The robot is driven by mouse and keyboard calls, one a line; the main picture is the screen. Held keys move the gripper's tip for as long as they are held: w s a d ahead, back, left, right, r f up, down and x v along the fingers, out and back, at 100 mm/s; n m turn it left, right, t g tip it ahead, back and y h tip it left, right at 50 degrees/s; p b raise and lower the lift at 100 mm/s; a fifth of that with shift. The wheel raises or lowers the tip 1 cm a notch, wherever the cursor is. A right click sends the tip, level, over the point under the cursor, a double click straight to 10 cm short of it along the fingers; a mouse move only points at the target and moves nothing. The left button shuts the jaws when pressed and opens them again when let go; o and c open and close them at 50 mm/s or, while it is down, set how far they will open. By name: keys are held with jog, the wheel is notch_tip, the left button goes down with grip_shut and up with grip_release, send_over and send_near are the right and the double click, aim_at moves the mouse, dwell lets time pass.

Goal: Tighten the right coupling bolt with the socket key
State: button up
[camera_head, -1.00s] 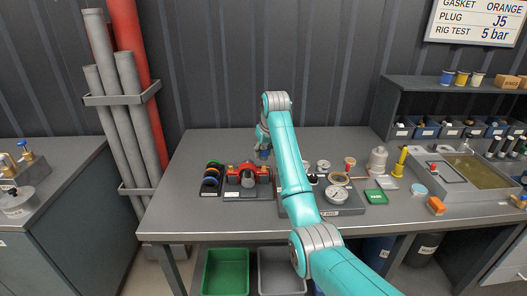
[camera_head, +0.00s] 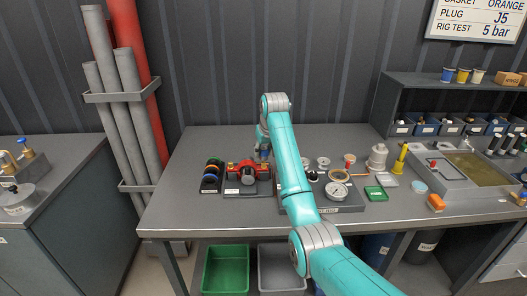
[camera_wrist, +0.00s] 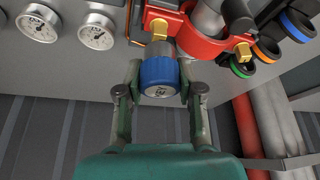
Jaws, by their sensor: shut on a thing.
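The red coupling (camera_head: 236,167) sits on a dark base on the bench and shows large in the wrist view (camera_wrist: 205,45). It has two brass bolts; the right coupling bolt (camera_wrist: 159,27) shows on the left in the wrist view, the other bolt (camera_wrist: 242,52) on the right. My gripper (camera_wrist: 158,88) is shut on the blue socket key (camera_wrist: 157,72). The key's silver end is at the right bolt and looks lined up with it; I cannot tell how far it is seated. In the head view my gripper (camera_head: 264,153) is at the coupling's right side, partly hidden by my arm.
A rack of coloured rings (camera_head: 211,176) stands left of the coupling. A plate with pressure gauges (camera_head: 336,191) is to its right, partly behind my arm. A green block (camera_head: 376,194) and a sink (camera_head: 470,172) lie further right. The bench's back left is clear.

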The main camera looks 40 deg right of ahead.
jog(key=shift+f, duration=1.5)
dwell(1.3)
jog(key=m+h, duration=0.1)
jog(key=m, duration=0.1)
jog(key=shift+m, duration=0.3)
jog(key=shift+m+g+h, duration=0.3)
jog(key=shift+m+g, duration=0.1)
jog(key=shift+m, duration=0.6)
jog(key=shift+w+a+m+g+h, duration=0.1)
jog(key=shift+m+g+h, duration=0.2)
jog(key=shift+m, duration=0.8)
jog(key=shift+m+g+h, duration=0.3)
jog(key=shift+m+g, duration=0.1)
jog(key=shift+m, duration=0.8)
